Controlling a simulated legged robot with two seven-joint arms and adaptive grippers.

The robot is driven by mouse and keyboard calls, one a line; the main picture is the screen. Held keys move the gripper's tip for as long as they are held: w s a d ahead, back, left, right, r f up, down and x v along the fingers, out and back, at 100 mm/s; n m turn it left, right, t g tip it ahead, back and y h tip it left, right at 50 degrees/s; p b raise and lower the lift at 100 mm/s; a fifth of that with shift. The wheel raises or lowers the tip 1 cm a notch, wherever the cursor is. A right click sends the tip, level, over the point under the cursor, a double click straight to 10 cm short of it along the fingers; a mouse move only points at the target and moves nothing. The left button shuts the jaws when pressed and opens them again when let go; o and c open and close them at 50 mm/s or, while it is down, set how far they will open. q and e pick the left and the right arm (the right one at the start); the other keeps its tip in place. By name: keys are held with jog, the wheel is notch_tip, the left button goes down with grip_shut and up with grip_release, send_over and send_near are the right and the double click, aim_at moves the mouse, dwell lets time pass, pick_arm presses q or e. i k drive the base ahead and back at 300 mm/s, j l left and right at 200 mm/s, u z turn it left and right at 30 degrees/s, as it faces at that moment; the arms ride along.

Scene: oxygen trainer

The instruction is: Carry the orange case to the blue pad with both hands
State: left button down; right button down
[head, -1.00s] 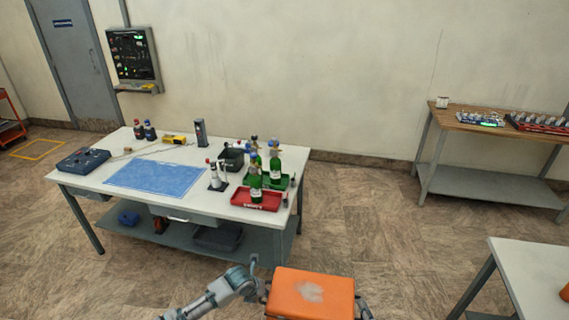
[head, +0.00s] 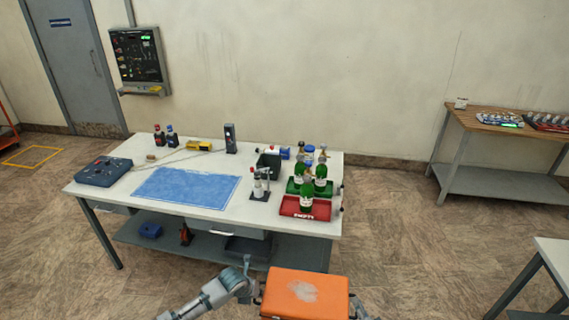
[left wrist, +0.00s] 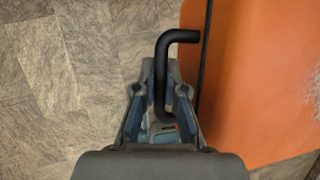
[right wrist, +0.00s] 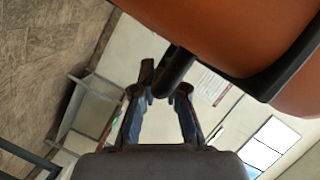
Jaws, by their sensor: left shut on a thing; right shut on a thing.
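The orange case (head: 304,292) is held up in front of me at the bottom of the head view, with a pale worn patch on its top. My left gripper (head: 247,283) is at its left side, and the left wrist view shows the fingers (left wrist: 163,105) shut on a black bent handle beside the case (left wrist: 262,75). In the right wrist view my right gripper (right wrist: 160,95) is shut on a black handle bar at the case (right wrist: 205,30). The blue pad (head: 187,187) lies flat on the white table (head: 235,222), ahead and left of the case.
A wooden-topped bench (head: 500,125) stands at right. Another table (head: 553,252) is at the right edge. Floor lies between me and the table.

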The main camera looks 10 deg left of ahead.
aim_at(187, 186)
jog(key=i+j, duration=0.1)
jog(key=j, duration=1.45)
jog(key=i+j, duration=0.1)
jog(key=j, duration=0.25)
jog(key=i+j, duration=0.15)
jog(key=j, duration=0.2)
jog(key=i+j, duration=0.1)
jog(key=j, duration=0.25)
jog(key=i+j, duration=0.1)
jog(key=j, duration=0.25)
jog(key=i+j, duration=0.25)
jog(key=i, duration=0.25)
jog(key=i+j, duration=0.25)
jog(key=i, duration=0.2)
jog(key=i+j, duration=0.25)
jog(key=i, duration=0.25)
